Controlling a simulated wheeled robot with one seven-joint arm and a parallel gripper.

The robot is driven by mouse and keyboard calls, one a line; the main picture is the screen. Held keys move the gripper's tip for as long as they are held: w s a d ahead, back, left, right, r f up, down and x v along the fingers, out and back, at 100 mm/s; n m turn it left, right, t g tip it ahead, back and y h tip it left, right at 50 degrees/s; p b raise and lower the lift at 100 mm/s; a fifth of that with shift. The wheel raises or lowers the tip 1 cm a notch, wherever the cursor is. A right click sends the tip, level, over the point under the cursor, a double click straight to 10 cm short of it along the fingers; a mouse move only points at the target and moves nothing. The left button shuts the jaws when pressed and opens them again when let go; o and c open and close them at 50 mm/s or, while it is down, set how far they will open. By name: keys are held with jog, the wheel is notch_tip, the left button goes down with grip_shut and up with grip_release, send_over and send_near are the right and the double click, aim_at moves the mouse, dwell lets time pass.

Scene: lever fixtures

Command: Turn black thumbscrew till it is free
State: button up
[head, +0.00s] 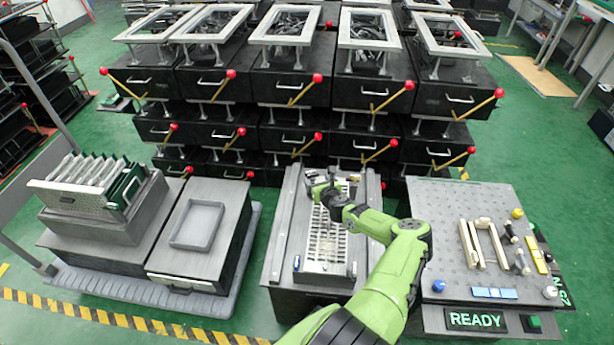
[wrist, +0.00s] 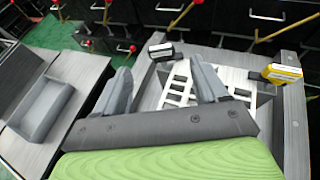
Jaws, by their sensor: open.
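The fixture (head: 352,265) at the middle of the head view carries a pale slotted plate, which also shows in the wrist view (wrist: 176,84). A small black part with a pale band, which looks like the black thumbscrew (wrist: 160,50), is at the plate's far end in the wrist view. It lies beyond my fingertips, roughly between them, with no contact visible. A yellow counterpart (wrist: 282,73) is to its right. My gripper (wrist: 160,76) is open and empty over the fixture. In the head view my gripper (head: 320,188) is above the fixture's far end; the black thumbscrew is hard to make out there.
Black drawer boxes with red-knobbed levers (head: 290,90) stack behind the fixture. A grey tray (head: 198,224) on a cabinet is at left, beside a rack of plates (head: 85,190). A perforated bench (head: 450,205) with loose parts and a READY sign (head: 475,320) is at right.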

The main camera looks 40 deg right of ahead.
aim_at(311, 172)
jog(key=b+x, duration=0.4)
jog(key=x, duration=0.4)
jog(key=shift+w+d+f+b, duration=0.15)
jog(key=shift+w+f+b, duration=0.05)
jog(key=shift+f+b, duration=0.15)
jog(key=shift+w+d, duration=0.25)
jog(key=shift+w, duration=0.15)
